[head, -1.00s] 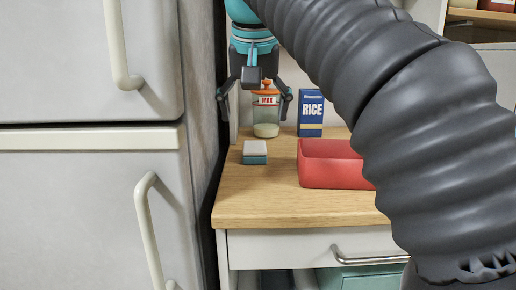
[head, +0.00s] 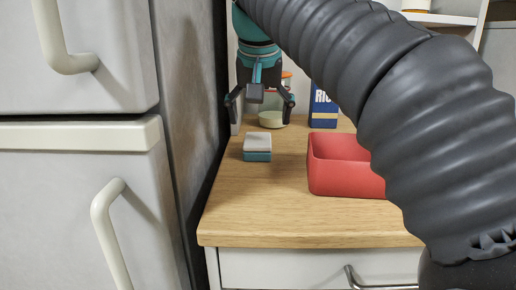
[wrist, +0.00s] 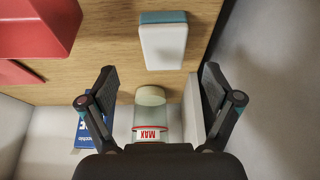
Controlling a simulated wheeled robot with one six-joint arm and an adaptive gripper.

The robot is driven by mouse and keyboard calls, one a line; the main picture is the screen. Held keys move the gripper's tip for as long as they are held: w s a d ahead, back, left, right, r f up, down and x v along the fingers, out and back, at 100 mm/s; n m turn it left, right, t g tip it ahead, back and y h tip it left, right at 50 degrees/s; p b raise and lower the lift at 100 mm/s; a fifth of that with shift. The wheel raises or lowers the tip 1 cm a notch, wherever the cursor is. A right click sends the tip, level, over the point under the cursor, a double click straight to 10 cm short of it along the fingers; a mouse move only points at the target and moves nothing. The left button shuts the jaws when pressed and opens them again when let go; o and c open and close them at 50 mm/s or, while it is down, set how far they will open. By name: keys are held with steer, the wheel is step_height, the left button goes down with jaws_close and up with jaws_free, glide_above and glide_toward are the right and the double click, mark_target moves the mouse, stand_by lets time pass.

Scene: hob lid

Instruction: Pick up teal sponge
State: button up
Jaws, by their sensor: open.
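The teal sponge (head: 257,149) lies on the wooden worktop, with a pale grey-white upper layer over a teal lower layer. In the wrist view the sponge (wrist: 163,41) shows at the top centre, beyond the fingertips. My gripper (head: 260,104) is open and empty. In the head view it hangs above and behind the sponge, in front of the jar. In the wrist view my gripper (wrist: 158,78) has its two fingers spread wide, with nothing between the tips.
A red bin (head: 345,181) stands right of the sponge. A jar (wrist: 151,110) labelled MAX and a blue rice box (head: 322,108) stand at the back. A fridge (head: 80,200) borders the worktop on the left. The worktop (head: 270,215) in front of the sponge is clear.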

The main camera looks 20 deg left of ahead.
mark_target(257, 140)
steer(key=shift+a+b+x, duration=0.15)
steer(key=shift+b+x, duration=0.2)
steer(key=shift+x, duration=1.45)
steer(key=shift+a+b+x, duration=0.15)
steer(key=shift+b+x, duration=0.15)
steer(key=shift+x, duration=1.5)
steer(key=shift+r, duration=0.1)
steer(key=c, duration=1.2)
steer(key=shift+c, duration=0.2)
steer(key=shift+r, duration=0.1)
step_height(257, 140, up, 4)
steer(key=shift+p, duration=0.8)
steer(key=s+d+r, duration=0.3)
steer(key=d+r, duration=0.3)
steer(key=d, duration=0.5)
steer(key=shift+s+r, duration=0.25)
steer(key=shift+r, duration=0.15)
steer(key=shift+d, duration=0.1)
